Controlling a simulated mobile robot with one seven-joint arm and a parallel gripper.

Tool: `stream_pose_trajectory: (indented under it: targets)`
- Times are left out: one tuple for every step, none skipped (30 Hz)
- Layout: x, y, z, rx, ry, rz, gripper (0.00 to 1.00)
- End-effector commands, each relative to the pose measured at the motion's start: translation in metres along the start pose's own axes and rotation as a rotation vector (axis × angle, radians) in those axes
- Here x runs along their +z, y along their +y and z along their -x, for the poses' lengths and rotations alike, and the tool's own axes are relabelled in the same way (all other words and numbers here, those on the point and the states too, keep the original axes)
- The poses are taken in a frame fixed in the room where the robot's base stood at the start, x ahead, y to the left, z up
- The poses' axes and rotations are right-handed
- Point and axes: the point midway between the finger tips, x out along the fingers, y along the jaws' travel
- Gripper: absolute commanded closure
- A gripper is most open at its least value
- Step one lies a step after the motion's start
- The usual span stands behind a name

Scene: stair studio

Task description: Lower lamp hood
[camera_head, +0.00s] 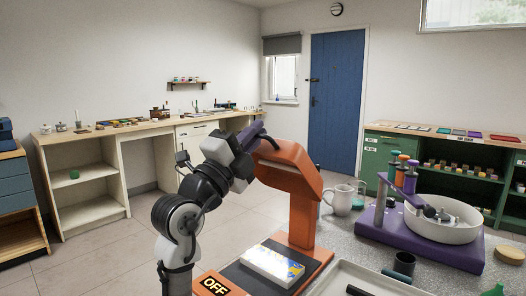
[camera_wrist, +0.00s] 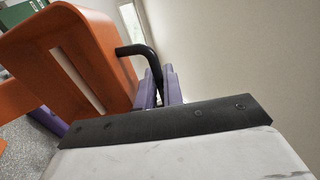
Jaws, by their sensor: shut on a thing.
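The orange lamp hood (camera_head: 292,168) sits on an orange post (camera_head: 302,215) above a dark base plate with orange edges. The hood is raised and tilted. In the wrist view the hood (camera_wrist: 75,50) fills the upper left, with a pale slot along its inner face. A black bent handle (camera_wrist: 136,49) sticks out from its side. My gripper (camera_wrist: 159,86), with purple fingers, is shut on this handle. In the head view my gripper (camera_head: 258,137) is at the hood's upper left edge, and the grip itself is small there.
A white block with a blue and yellow pattern (camera_head: 272,263) lies on the lamp base below the hood. An OFF sign (camera_head: 214,286) is at its front. A white jug (camera_head: 343,199) and a purple stand with a white bowl (camera_head: 444,217) are to the right.

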Motion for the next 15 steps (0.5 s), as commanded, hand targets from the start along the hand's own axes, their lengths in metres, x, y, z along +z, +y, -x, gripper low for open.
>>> stream_pose_trajectory:
  targets:
    - [-0.001, 0.011, 0.012, -0.001, 0.001, -0.004, 1.0]
    - [-0.001, 0.013, 0.016, 0.0, 0.001, -0.004, 1.0]
    - [-0.001, 0.015, 0.022, 0.001, 0.0, -0.004, 1.0]
    - [-0.001, 0.016, 0.025, 0.0, 0.0, -0.005, 1.0]
    - [-0.001, 0.019, 0.029, -0.013, 0.0, -0.001, 1.0]
    - [-0.001, 0.022, 0.034, -0.04, 0.0, 0.0, 1.0]
    - [-0.001, 0.024, 0.038, -0.058, 0.0, 0.0, 1.0]
    - [-0.001, 0.026, 0.042, -0.077, 0.0, 0.001, 1.0]
    - [-0.001, 0.029, 0.047, -0.102, 0.0, 0.002, 1.0]
    - [-0.001, 0.031, 0.051, -0.122, -0.001, 0.002, 1.0]
    - [-0.001, 0.033, 0.055, -0.137, -0.001, 0.001, 1.0]
    - [-0.001, 0.035, 0.06, -0.132, -0.002, -0.002, 1.0]
    - [-0.001, 0.037, 0.064, -0.131, -0.001, -0.003, 1.0]
    - [-0.001, 0.04, 0.068, -0.131, -0.001, -0.003, 1.0]
    - [-0.001, 0.044, 0.073, -0.13, -0.001, -0.003, 1.0]
